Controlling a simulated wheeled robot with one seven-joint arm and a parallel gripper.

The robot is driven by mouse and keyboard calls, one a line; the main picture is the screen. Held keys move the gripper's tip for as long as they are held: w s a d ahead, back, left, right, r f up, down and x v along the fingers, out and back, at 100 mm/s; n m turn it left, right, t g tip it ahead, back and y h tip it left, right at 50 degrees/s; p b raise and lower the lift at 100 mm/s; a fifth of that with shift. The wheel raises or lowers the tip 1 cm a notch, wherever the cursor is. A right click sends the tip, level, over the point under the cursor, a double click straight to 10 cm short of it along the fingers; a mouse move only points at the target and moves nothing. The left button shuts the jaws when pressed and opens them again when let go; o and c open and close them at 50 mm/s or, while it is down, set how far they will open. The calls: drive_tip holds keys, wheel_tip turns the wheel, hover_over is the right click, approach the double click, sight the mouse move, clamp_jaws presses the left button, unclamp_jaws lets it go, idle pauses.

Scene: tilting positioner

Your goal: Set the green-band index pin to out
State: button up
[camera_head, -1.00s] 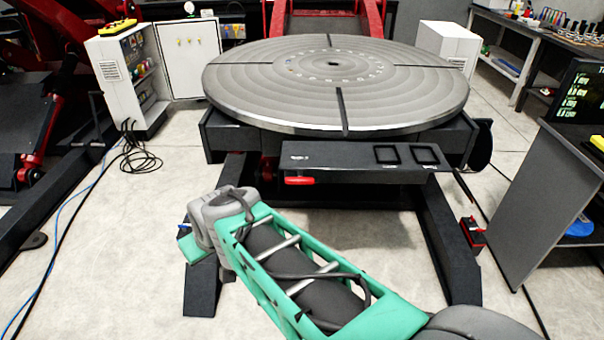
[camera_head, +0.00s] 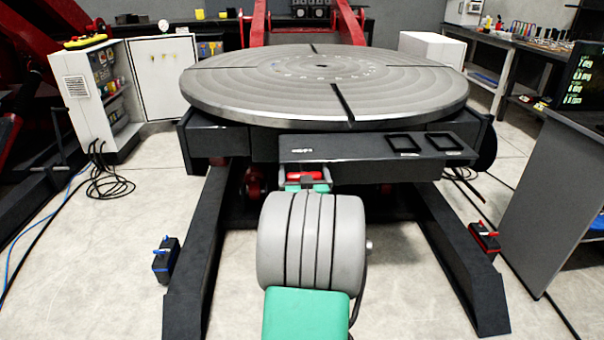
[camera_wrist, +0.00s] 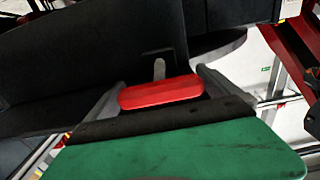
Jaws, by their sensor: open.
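A red bar-shaped handle (camera_wrist: 160,92) on a short grey stem (camera_wrist: 159,69) stands in front of a dark panel in the wrist view. In the head view the red handle (camera_head: 304,175) is under the front shelf of the round-table positioner. My gripper (camera_wrist: 160,84) is open, with one finger at each end of the handle; whether they touch it I cannot tell. I see no green band on the handle, so I cannot tell whether this is the green-band index pin.
The grey turntable (camera_head: 325,85) lies above the shelf (camera_head: 350,148). A grey desk (camera_head: 555,200) stands at right. Floor between the legs is partly clear.

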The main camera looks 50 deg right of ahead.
drive_tip(key=shift+w+d+f, duration=0.15)
drive_tip(key=shift+w+d, duration=0.2)
drive_tip(key=shift+d, duration=0.1)
